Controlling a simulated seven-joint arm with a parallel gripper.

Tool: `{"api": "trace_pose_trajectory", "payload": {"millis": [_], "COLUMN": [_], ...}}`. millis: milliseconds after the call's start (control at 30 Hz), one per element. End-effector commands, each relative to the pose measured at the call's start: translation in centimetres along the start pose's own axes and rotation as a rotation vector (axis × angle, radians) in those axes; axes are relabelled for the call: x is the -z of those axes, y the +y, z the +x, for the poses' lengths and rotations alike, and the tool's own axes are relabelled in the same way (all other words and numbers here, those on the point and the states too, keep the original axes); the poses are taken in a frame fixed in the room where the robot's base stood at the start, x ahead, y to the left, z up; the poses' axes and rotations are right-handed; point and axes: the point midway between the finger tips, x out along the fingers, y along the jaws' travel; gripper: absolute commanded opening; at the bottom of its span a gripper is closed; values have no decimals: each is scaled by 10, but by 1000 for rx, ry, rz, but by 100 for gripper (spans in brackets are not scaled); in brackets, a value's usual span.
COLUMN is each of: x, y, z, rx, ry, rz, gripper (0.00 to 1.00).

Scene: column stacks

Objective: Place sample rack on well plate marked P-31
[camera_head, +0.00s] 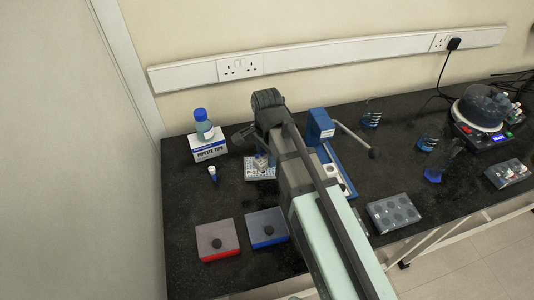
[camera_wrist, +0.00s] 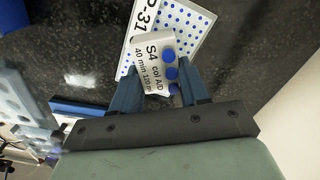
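The well plate (camera_head: 250,174) is a white plate with blue dots. In the wrist view the plate (camera_wrist: 196,22) shows the mark P-31 along its left side. The sample rack (camera_wrist: 150,48) is a small white block labelled S4 with several blue caps. It is between the blue fingers of my gripper (camera_wrist: 158,72), which look shut on it. In the wrist view the rack covers part of the plate's lower end. In the head view the rack (camera_head: 262,160) appears over the plate, partly hidden by my arm. I cannot tell whether rack and plate touch.
A blue device (camera_head: 322,128) stands at right. Red (camera_head: 217,240) and blue (camera_head: 267,228) boxes lie in front.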

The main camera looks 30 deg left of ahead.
Motion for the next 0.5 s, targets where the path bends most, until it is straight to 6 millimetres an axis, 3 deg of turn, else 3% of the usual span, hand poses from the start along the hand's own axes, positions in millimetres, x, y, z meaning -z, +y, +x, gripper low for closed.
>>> {"api": "trace_pose_trajectory", "payload": {"millis": [267,500], "x": [0,0], "y": [0,0], "z": [0,-1], "rx": [0,0], "ry": [0,0], "rz": [0,0], "gripper": [70,70]}}
